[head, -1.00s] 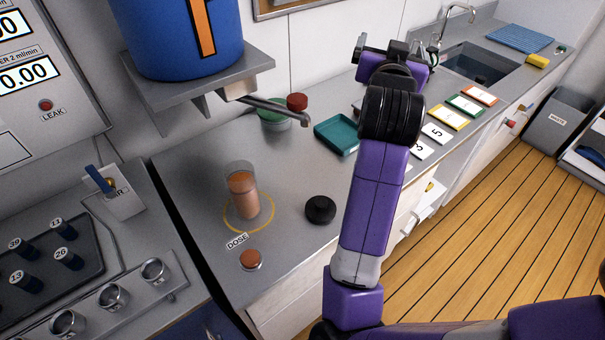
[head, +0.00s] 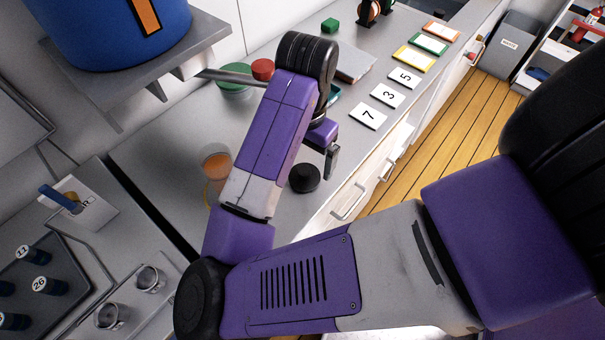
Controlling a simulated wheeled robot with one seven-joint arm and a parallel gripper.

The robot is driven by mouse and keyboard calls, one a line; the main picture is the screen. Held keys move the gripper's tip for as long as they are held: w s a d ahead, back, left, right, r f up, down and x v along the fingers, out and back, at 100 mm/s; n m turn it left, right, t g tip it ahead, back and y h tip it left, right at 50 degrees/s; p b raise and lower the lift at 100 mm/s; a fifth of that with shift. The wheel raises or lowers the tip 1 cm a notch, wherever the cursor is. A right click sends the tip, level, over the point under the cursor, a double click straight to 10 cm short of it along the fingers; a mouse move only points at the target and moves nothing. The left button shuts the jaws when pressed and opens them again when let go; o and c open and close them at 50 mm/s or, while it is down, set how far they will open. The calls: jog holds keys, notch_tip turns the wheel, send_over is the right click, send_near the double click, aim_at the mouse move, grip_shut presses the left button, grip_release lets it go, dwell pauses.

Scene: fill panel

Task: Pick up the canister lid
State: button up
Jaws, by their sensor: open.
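A round black lid (head: 304,178), which looks like the canister lid, lies on the grey counter. A clear canister (head: 216,163) with orange contents stands to its left, partly hidden behind my arm. My gripper (head: 326,166) points down just to the upper right of the black lid in the picture. It is open and holds nothing that I can see. One grey finger shows; the rest of the gripper is hidden by my wrist. I cannot tell its exact height above the counter.
A blue tank (head: 105,35) on a bracket, with a spout, overhangs the back left. A green container (head: 235,80) and a red cap (head: 262,69) stand behind my arm. Numbered cards (head: 388,95) lie along the counter's front edge. Bare counter lies around the lid.

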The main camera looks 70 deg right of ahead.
aim_at(305, 171)
notch_tip(305, 171, down, 6)
jog(key=shift+w+a+r+p, duration=0.1)
jog(key=shift+p, duration=0.2)
jog(key=shift+c, duration=0.2)
jog(key=c, duration=1.4)
